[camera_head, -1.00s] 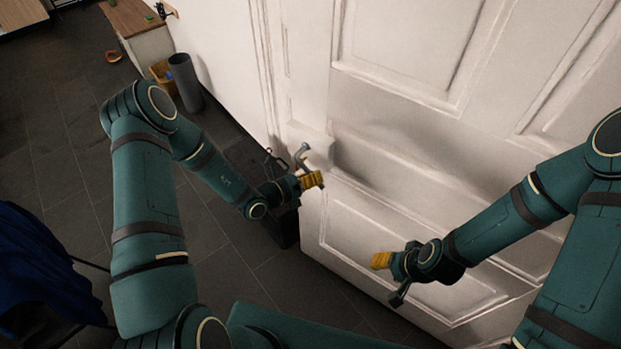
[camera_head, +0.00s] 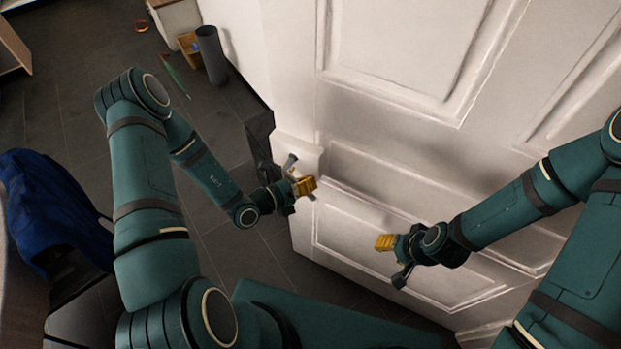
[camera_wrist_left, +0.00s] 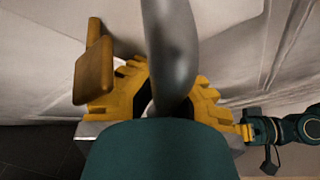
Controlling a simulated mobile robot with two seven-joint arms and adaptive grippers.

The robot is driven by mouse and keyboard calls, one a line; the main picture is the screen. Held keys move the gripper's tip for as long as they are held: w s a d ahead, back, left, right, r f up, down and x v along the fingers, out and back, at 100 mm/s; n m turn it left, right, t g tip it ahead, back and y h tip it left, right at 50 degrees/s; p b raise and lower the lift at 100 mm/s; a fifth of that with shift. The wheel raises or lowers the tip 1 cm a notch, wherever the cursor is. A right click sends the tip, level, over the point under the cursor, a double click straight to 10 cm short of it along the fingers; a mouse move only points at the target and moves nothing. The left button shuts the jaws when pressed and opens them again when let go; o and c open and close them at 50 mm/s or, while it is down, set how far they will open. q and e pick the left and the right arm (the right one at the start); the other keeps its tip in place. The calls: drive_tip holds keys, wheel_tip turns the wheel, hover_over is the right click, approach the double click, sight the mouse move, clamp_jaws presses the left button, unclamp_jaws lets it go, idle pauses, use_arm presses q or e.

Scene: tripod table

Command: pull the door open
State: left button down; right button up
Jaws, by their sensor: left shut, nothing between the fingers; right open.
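The white panelled door (camera_head: 400,50) fills the middle and right of the head view. Its grey curved handle (camera_head: 290,162) is near the door's left edge. My left gripper (camera_head: 304,187), with yellow fingers, is shut at the handle. In the left wrist view the handle (camera_wrist_left: 172,45) crosses close in front of the left gripper's fingers (camera_wrist_left: 160,95); exact contact is hidden. My right gripper (camera_head: 384,243) is open and empty, in front of the lower door panel and apart from the handle. It also shows at the right of the left wrist view (camera_wrist_left: 243,130).
A dark box-like object (camera_head: 259,140) stands beyond the door's left edge. A grey cylindrical bin (camera_head: 211,55) and a brown box (camera_head: 188,45) stand farther back. A blue cloth (camera_head: 50,205) hangs over something at the left. Dark tiled floor (camera_head: 60,110) is clear between them.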

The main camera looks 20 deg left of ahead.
use_arm(q)
drive_tip(key=c, duration=0.9)
unclamp_jaws()
drive_tip(key=shift+c, duration=0.2)
drive_tip(key=shift+a, duration=0.1)
